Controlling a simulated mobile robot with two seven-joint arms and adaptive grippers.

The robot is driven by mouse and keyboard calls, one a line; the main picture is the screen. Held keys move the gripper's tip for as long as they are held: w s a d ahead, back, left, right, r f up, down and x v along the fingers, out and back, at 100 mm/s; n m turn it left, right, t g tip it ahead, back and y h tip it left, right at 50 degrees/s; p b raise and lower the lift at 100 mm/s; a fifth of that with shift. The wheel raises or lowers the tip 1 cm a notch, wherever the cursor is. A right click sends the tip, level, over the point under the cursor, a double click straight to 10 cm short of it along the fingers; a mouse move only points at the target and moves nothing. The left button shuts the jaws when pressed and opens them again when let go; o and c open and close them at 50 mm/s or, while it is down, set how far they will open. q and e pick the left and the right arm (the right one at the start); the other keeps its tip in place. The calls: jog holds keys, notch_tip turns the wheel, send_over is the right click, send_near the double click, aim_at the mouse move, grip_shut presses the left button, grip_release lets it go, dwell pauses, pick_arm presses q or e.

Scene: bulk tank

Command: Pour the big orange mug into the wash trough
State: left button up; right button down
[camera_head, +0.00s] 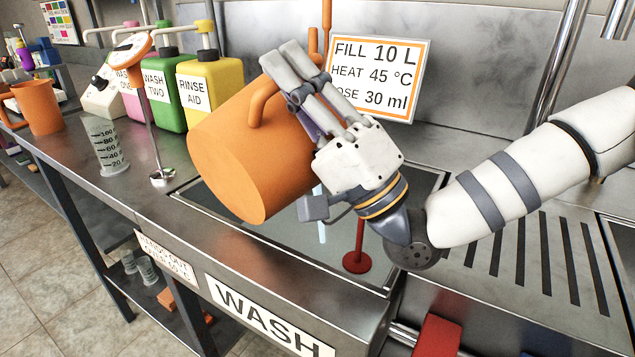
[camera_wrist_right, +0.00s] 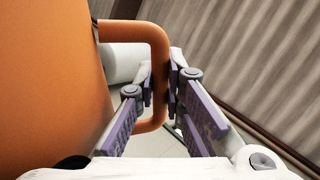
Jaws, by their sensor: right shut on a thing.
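The big orange mug (camera_head: 240,150) hangs tilted over the wash trough (camera_head: 345,268), its base towards me and its mouth turned away and hidden. My right gripper (camera_head: 292,80) is shut on the mug's handle (camera_head: 262,100). In the right wrist view the fingers (camera_wrist_right: 162,88) close on the handle (camera_wrist_right: 157,50) beside the mug's wall (camera_wrist_right: 50,80). A thin pale vertical streak (camera_head: 321,225) shows below the mug, over the trough; it looks like falling liquid. A red standing post (camera_head: 358,250) is in the trough. My left gripper is out of view.
Another orange mug (camera_head: 40,108) and a clear measuring beaker (camera_head: 105,148) stand on the counter at left. A yellow jug (camera_head: 215,85) and green jug (camera_head: 163,95) stand behind the mug. A sign (camera_head: 378,78) leans behind the trough. A slotted drainer (camera_head: 530,255) lies right.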

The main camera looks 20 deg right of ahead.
jog(key=shift+w+d+f+m+t, duration=0.2)
jog(key=shift+d+m+t, duration=0.1)
jog(key=shift+d+m, duration=0.1)
